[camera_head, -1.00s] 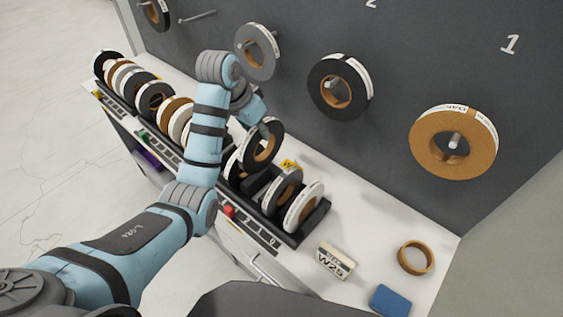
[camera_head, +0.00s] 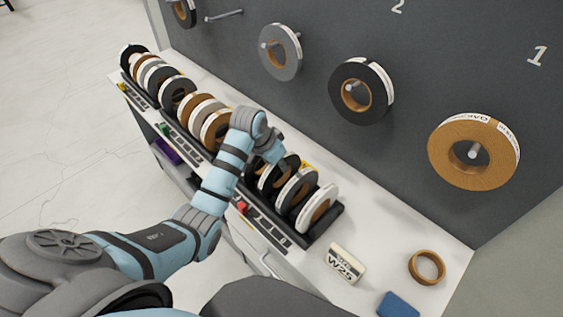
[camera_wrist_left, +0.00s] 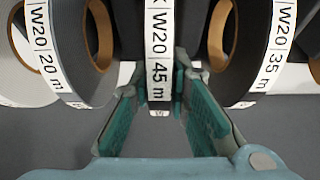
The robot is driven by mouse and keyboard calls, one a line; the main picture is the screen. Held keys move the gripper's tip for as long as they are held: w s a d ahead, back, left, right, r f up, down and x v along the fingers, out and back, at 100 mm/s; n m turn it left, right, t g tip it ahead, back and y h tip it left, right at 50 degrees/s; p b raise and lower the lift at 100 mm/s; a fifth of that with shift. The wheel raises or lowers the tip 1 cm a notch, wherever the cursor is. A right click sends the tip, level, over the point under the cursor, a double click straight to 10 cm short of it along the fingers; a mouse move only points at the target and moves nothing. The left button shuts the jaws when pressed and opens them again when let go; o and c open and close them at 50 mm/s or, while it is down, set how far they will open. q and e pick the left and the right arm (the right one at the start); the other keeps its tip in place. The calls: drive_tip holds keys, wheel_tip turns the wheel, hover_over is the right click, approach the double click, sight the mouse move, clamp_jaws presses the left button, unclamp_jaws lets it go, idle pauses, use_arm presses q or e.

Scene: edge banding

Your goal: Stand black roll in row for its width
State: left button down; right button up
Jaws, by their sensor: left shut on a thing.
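My left gripper (camera_head: 276,158) is shut on a black roll (camera_head: 280,174) with a brown core. In the left wrist view, the fingers (camera_wrist_left: 163,105) are on either side of the roll's white label, which reads W20 45 m (camera_wrist_left: 158,50). The roll is upright in the near rack (camera_head: 322,232), level with its neighbours; whether it rests on the rack floor is hidden. The wrist view shows rolls labelled W20 20 m (camera_wrist_left: 52,60) and W20 35 m (camera_wrist_left: 272,55) beside it. My right gripper is out of view.
A white-edged roll (camera_head: 318,208) stands at the rack's near end. Farther racks hold several rolls. Rolls hang on wall pegs, including a brown one (camera_head: 450,150). A W25 block (camera_head: 344,263), brown ring (camera_head: 427,267) and blue block (camera_head: 398,305) lie on the counter.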

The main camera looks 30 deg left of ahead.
use_arm(q)
drive_tip(key=shift+f, duration=0.1)
drive_tip(key=shift+f, duration=0.15)
drive_tip(key=c, duration=1.5)
unclamp_jaws()
drive_tip(key=shift+c, duration=0.2)
